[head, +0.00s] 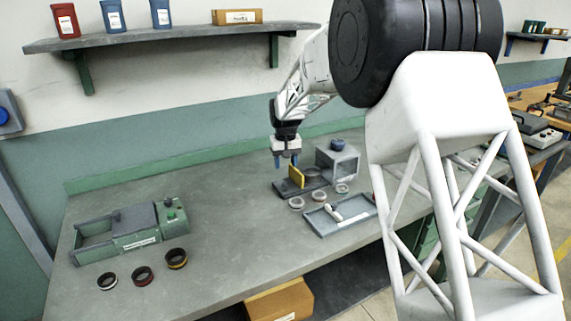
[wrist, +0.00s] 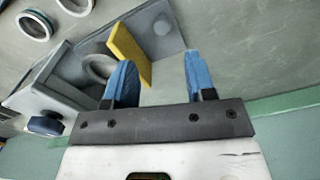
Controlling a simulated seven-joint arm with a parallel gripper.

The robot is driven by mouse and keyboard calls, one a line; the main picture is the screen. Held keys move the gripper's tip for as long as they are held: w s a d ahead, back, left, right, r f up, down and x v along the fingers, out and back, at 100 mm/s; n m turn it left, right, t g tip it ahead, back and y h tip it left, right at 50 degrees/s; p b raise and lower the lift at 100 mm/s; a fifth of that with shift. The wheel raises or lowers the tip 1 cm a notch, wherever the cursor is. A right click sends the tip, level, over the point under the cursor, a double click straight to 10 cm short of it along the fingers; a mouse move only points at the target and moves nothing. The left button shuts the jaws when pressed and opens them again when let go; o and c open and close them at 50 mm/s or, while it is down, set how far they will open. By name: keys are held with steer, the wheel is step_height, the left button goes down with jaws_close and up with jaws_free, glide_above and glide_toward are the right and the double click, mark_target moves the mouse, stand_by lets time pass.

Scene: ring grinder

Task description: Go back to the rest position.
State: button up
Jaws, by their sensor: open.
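My gripper (head: 286,161) hangs above the back of the grey workbench (head: 225,230), fingers pointing down, close to the grey ring grinder (head: 338,160). In the wrist view my gripper (wrist: 156,78) shows two blue fingers spread apart with nothing between them. The yellow plate (wrist: 130,55) of the grinder shows just beside the left finger. It also shows in the head view (head: 296,177). The blue knob (wrist: 47,122) of the grinder is at the lower left of the wrist view. Whether a finger touches the plate, I cannot tell.
Rings (head: 297,203) lie in front of the grinder, by a shallow tray (head: 340,214). A green-grey box device (head: 130,228) and several dark rings (head: 142,275) are at the left. A shelf (head: 180,38) hangs above. The bench middle is clear.

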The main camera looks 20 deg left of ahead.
steer(key=s+d+r+m, duration=0.1)
steer(key=s+d+r, duration=0.45)
steer(key=d, duration=0.45)
steer(key=s+d+r+m+t, duration=0.1)
steer(key=s+d+r, duration=0.4)
steer(key=s+d, duration=0.3)
steer(key=s+d+r+m, duration=0.1)
steer(key=s+d+r, duration=0.45)
steer(key=d, duration=0.55)
steer(key=s+d+f+m, duration=0.1)
steer(key=s+d, duration=0.4)
steer(key=s, duration=0.5)
steer(key=s+d+f+m+t, duration=0.1)
steer(key=s+d+f, duration=0.1)
steer(key=s+d, duration=0.4)
steer(key=s+d+f+m, duration=0.1)
steer(key=s+d, duration=0.5)
steer(key=s, duration=1)
steer(key=shift+s+f+t, duration=0.15)
steer(key=shift+f+t, duration=0.15)
steer(key=shift+f, duration=0.1)
